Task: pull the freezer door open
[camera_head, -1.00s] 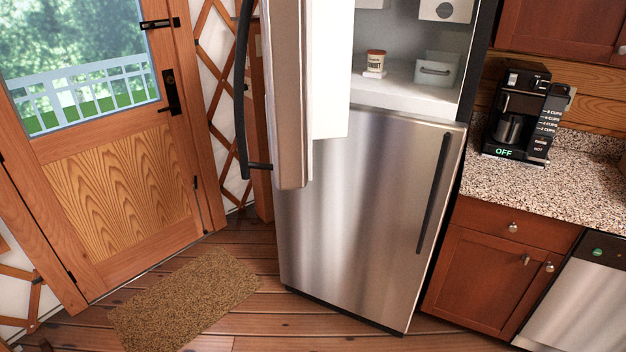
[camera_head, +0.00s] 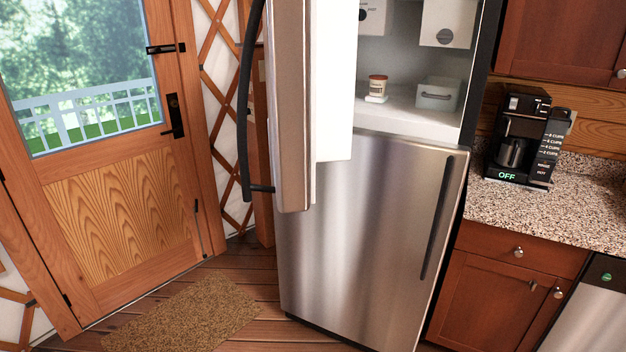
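The upper door (camera_head: 291,110) of the stainless steel refrigerator stands swung open toward the left, with its edge and white inner side facing me. Its long black handle (camera_head: 245,110) is on the left side of the door. Behind it the upper compartment (camera_head: 408,118) is open. A small cup (camera_head: 377,88) and a clear bin (camera_head: 437,94) stand on its white floor. The lower door (camera_head: 365,240) is shut, with a black vertical handle (camera_head: 437,218) near its right edge. Neither of my grippers is in view.
A wooden door (camera_head: 125,215) with a window is at the left, with a brown mat (camera_head: 185,318) on the plank floor before it. A coffee maker (camera_head: 522,140) stands on the speckled counter (camera_head: 560,205) at the right, above wooden cabinets (camera_head: 500,300).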

